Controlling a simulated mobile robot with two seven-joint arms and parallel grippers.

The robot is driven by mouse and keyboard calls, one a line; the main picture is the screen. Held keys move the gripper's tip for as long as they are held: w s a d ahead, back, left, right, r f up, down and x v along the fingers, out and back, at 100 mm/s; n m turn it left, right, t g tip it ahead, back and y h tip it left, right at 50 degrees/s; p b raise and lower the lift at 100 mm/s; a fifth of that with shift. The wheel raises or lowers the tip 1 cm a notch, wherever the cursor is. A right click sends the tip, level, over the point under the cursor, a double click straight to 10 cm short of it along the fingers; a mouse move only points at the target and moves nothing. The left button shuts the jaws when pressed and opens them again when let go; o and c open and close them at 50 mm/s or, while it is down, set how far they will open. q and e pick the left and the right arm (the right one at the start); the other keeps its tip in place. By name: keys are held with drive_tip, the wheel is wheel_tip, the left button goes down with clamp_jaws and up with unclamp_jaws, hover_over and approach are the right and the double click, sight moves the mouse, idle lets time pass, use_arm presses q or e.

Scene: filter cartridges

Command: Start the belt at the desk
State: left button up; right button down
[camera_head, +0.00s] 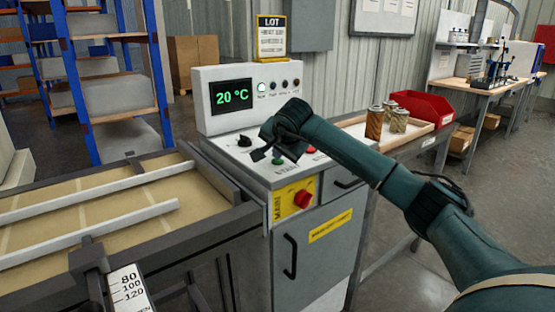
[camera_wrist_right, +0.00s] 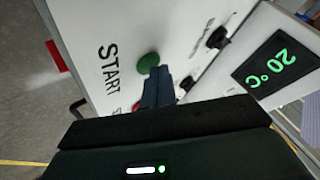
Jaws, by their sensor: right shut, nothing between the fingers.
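The control desk (camera_head: 225,155) stands in the middle of the head view, with a sloped white top. Its green start button (camera_head: 277,160) shows just below my right gripper (camera_head: 262,152). In the right wrist view the green button (camera_wrist_right: 148,62) sits beside the word START. My right gripper's fingers (camera_wrist_right: 157,76) are shut and empty, with their tips right at the button's edge in that view. I cannot tell whether they touch it. My left gripper is not in view.
The desk display (camera_head: 232,97) reads 20 °C, and a black knob (camera_head: 244,141) is below it. A red rotary switch (camera_head: 303,199) is on the front. The belt (camera_head: 110,195) with rails lies left. Cartridges (camera_head: 375,122) and a red bin (camera_head: 422,108) stand right.

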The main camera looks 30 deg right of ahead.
sight(278, 162)
drive_tip(key=shift+r+p, duration=0.75)
drive_tip(key=shift+r, duration=0.05)
wheel_tip(278, 162, up, 5)
drive_tip(key=p, duration=0.4)
drive_tip(key=shift+f, duration=0.1)
idle(0.5)
